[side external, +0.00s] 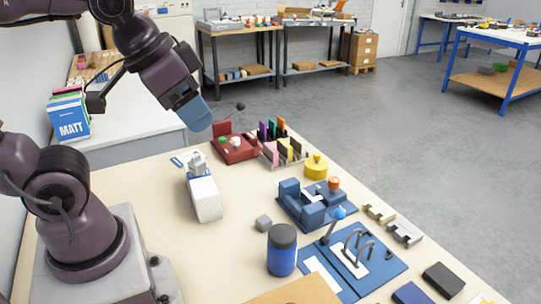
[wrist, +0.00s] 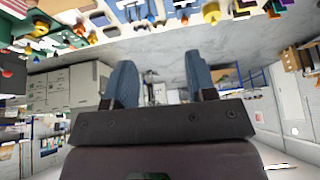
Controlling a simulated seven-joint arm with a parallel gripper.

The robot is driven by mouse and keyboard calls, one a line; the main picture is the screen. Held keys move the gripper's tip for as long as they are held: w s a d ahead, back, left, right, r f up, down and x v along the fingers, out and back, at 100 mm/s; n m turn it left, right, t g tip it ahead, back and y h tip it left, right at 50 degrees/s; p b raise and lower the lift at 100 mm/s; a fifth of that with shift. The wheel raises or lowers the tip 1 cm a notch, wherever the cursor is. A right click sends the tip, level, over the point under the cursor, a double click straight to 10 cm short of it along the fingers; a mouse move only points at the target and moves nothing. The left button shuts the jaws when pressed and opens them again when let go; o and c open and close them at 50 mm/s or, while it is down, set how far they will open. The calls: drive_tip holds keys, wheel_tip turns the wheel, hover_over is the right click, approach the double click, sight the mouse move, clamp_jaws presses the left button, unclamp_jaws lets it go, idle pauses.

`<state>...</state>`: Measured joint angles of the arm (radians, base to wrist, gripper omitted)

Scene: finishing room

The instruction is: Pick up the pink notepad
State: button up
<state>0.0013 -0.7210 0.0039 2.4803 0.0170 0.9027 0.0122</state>
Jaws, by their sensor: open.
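My gripper (side external: 197,115) is raised over the back part of the bench, with its blue fingers apart and nothing between them. In the wrist view my gripper (wrist: 158,78) shows two blue fingers with a wide gap. A small pink upright piece (side external: 271,150), which may be the pink notepad, stands in a pale desk organizer (side external: 283,163) to the right of and below my gripper. I cannot clearly pick out the notepad in the wrist view.
A red holder (side external: 236,153) and a yellow round piece (side external: 316,167) flank the organizer. A blue fixture (side external: 303,208), a blue can (side external: 282,250) and a white roll device (side external: 205,198) stand nearer. The bench (side external: 150,215) is clear at left. Books (side external: 72,118) stand behind.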

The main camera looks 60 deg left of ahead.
drive_tip(key=w+a+f+m+g+y, duration=0.2)
drive_tip(key=w+a+f+m+y, duration=0.15)
drive_tip(key=w+a, duration=0.45)
drive_tip(key=w+a+f+m+g+y, duration=0.3)
drive_tip(key=w+f+m, duration=0.1)
drive_tip(key=w, duration=0.8)
drive_tip(key=m+y, duration=0.7)
drive_tip(key=m, duration=0.3)
approach(272, 149)
drive_tip(key=x, duration=0.5)
drive_tip(key=shift+w, duration=0.4)
drive_tip(key=shift+s+x, duration=0.2)
drive_tip(key=shift+x, duration=1.15)
drive_tip(key=shift+s+x, duration=0.15)
drive_tip(key=shift+x, duration=1.2)
clamp_jaws()
